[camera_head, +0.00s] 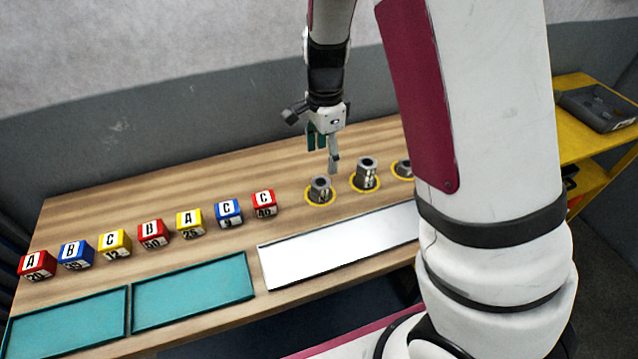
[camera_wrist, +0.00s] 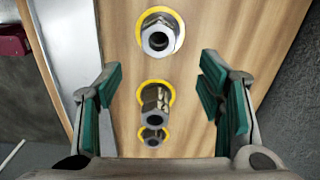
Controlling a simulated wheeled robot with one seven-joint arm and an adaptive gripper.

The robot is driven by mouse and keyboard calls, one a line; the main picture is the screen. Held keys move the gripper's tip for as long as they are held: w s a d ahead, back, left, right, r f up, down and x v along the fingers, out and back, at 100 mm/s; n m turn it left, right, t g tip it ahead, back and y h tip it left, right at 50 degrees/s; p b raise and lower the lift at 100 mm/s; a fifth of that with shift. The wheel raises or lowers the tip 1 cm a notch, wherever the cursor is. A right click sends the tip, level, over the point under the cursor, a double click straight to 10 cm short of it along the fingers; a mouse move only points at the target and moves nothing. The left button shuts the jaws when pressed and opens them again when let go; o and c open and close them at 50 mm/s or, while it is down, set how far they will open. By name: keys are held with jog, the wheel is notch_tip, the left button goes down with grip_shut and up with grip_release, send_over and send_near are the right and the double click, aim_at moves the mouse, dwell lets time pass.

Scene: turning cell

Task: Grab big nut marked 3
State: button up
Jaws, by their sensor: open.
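Three grey metal nuts stand in a row on yellow rings on the wooden table. In the head view they are the left nut (camera_head: 320,190), the middle nut (camera_head: 366,174) and the right nut (camera_head: 403,168), which my arm partly covers. The wrist view shows a near-top nut (camera_wrist: 159,38), a middle nut (camera_wrist: 154,100) and a lower nut (camera_wrist: 152,138). Pale marks show on some sides, but I cannot read which one is 3. My gripper (camera_head: 324,154) is open and empty above the table, behind the left and middle nuts; its teal-padded fingers (camera_wrist: 158,100) are spread.
Several lettered cubes, such as the red C cube (camera_head: 263,204), stand in a row to the left. A white tray (camera_head: 330,245) and teal trays (camera_head: 193,293) lie along the front edge. A yellow shelf (camera_head: 590,130) with a dark bin (camera_head: 600,108) is at the right.

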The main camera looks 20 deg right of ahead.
aim_at(324, 181)
notch_tip(324, 181, down, 8)
jog(key=shift+s+f+p, duration=0.1)
jog(key=shift+f+p, duration=0.1)
jog(key=shift+p, duration=0.15)
jog(key=c, duration=1.4)
